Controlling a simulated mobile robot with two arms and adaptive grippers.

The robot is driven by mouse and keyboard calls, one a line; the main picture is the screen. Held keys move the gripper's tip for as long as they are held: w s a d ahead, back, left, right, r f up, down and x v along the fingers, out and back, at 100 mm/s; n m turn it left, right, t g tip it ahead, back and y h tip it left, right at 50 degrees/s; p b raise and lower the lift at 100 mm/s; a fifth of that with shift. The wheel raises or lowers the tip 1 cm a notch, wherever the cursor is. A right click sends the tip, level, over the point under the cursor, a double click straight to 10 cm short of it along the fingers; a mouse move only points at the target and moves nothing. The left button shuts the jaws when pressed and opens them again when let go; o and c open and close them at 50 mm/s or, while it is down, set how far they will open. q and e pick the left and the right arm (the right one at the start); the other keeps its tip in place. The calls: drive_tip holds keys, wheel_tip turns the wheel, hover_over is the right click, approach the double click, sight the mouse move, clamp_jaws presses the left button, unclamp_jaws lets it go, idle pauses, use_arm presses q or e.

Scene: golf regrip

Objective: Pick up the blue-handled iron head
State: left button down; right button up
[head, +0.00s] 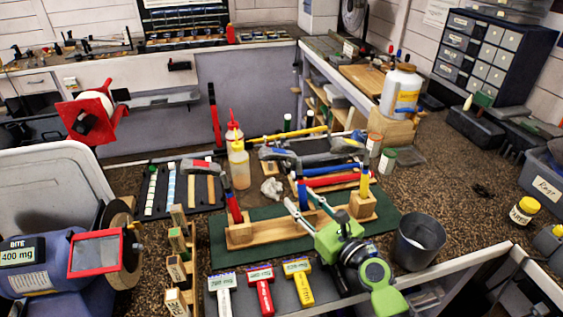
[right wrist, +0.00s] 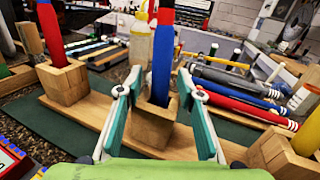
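The blue-handled iron head stands upright in the middle block of a wooden rack (head: 270,229). Its blue handle (right wrist: 162,62) shows clearly in the right wrist view, with a red part above, and its grey head (head: 277,154) is at the top in the head view. My right gripper (head: 306,203) is open; in the right wrist view its teal fingers (right wrist: 160,84) are on either side of the blue handle, with a gap at each side. The handle's foot is inside the block. My left gripper is not in view.
A red-handled iron head (head: 233,204) stands left in the rack and a yellow-handled one (head: 364,181) right. A green mat (head: 221,257) lies under the rack. Bottles (head: 239,165) stand behind it, loose red and blue shafts (head: 333,181) lie behind, and a grey bin (head: 418,246) stands right.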

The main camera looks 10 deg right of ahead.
drive_tip(key=shift+s, duration=0.1)
clamp_jaws()
drive_tip(key=shift+r, duration=0.1)
